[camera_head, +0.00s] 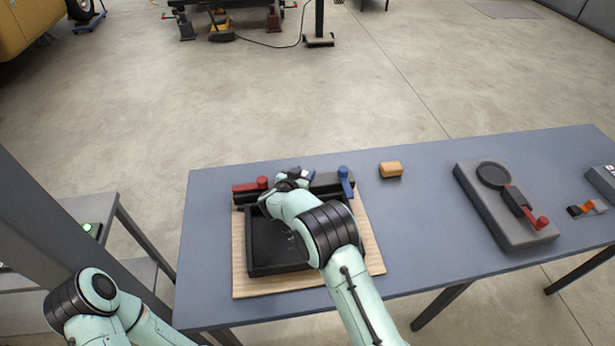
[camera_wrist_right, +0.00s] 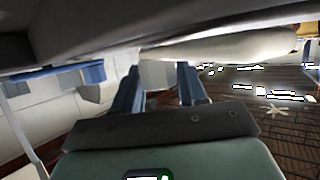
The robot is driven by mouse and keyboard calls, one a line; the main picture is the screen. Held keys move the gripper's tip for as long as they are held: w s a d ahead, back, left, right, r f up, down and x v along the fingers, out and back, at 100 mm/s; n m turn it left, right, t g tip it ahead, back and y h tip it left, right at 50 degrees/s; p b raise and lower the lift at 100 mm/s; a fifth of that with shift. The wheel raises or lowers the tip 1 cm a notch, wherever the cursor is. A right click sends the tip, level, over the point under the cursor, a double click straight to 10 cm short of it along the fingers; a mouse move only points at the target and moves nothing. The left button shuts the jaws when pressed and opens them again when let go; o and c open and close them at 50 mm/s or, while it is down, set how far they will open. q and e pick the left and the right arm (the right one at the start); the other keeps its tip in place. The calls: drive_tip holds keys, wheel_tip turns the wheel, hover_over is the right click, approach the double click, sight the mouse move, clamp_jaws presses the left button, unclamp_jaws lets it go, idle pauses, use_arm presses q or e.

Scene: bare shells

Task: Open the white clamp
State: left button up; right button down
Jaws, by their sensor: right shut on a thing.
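A black fixture (camera_head: 263,268) sits on a wooden board (camera_head: 242,275) on the table. A red clamp (camera_head: 250,186) is at the left of its back edge and a blue clamp (camera_head: 345,180) at the right. My right gripper (camera_head: 293,175) is between them, and its arm hides most of that spot. In the right wrist view the fingers of my right gripper (camera_wrist_right: 158,88) are on both sides of a pale block, part of the white clamp (camera_wrist_right: 158,74). The rest of the clamp is hard to make out. My left arm shows at lower left, its gripper out of frame.
An orange block (camera_head: 391,169) lies right of the board. A grey device (camera_head: 505,205) with a red-tipped lever stands further right, with a small orange and black part (camera_head: 583,209) beyond it.

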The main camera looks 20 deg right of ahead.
idle(0.3)
drive_tip(key=c, duration=0.7)
unclamp_jaws()
use_arm(q)
drive_tip(key=shift+s, duration=0.1)
use_arm(e)
drive_tip(key=shift+s+a+r, duration=0.1)
drive_tip(key=shift+s+a, duration=0.15)
drive_tip(key=shift+s, duration=0.05)
use_arm(q)
drive_tip(key=shift+s+f+b, duration=1)
drive_tip(key=shift+s+f, duration=0.35)
drive_tip(key=shift+s, duration=0.2)
use_arm(e)
drive_tip(key=v, duration=1.2)
drive_tip(key=shift+a+r, duration=0.2)
drive_tip(key=shift+r, duration=0.1)
drive_tip(key=shift+s, duration=0.1)
